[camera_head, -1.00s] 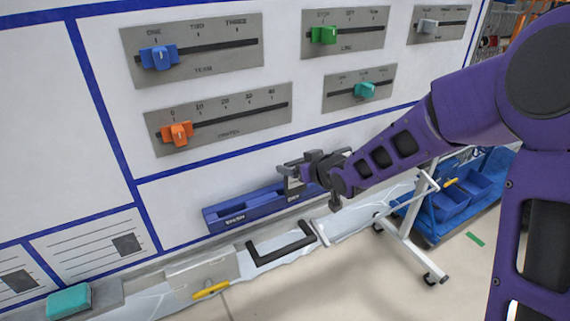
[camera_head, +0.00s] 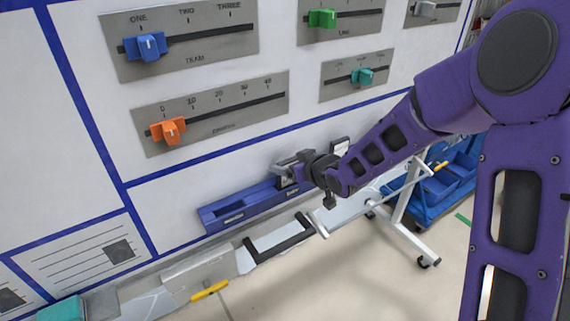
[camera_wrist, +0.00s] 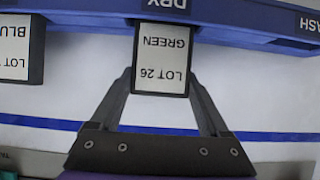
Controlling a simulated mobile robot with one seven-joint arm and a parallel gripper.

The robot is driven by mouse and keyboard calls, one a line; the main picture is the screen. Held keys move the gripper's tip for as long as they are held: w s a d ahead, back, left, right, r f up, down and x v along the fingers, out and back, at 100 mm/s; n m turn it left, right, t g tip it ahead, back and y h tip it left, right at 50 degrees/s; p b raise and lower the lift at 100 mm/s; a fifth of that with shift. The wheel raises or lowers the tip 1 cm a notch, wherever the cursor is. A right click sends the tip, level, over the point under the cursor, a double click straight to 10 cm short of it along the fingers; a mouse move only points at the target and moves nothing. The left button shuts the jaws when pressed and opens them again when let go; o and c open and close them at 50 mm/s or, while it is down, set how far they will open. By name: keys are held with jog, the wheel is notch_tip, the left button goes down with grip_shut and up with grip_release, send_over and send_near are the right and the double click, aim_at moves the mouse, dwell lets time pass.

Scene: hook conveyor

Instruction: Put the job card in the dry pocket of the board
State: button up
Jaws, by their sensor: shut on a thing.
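The job card (camera_wrist: 163,62), a white plate reading LOT 26 GREEN in a dark frame, appears upside down in the wrist view. My gripper (camera_wrist: 163,85) is shut on it, one finger at each side. The blue pocket rail (camera_wrist: 235,22) runs across the top of that view, with DRY right above the card and WASH to the right. The card's lower end meets the rail at the DRY label; how deep it sits is not clear. In the head view my gripper (camera_head: 292,173) is at the right part of the rail (camera_head: 240,208), largely hiding the card.
A second card, reading LOT and BLU, (camera_wrist: 15,50) stands beside mine in the wrist view. Sliders (camera_head: 168,130) are on the board above. A ledge with a black handle (camera_head: 280,240) and a yellow marker (camera_head: 210,291) lies below. A blue cart (camera_head: 430,205) stands at the right.

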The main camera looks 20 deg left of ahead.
jog(key=shift+d+r, duration=0.1)
jog(key=o, duration=1.2)
jog(key=shift+r, duration=0.1)
jog(key=p+v, duration=0.1)
jog(key=v, duration=1.1)
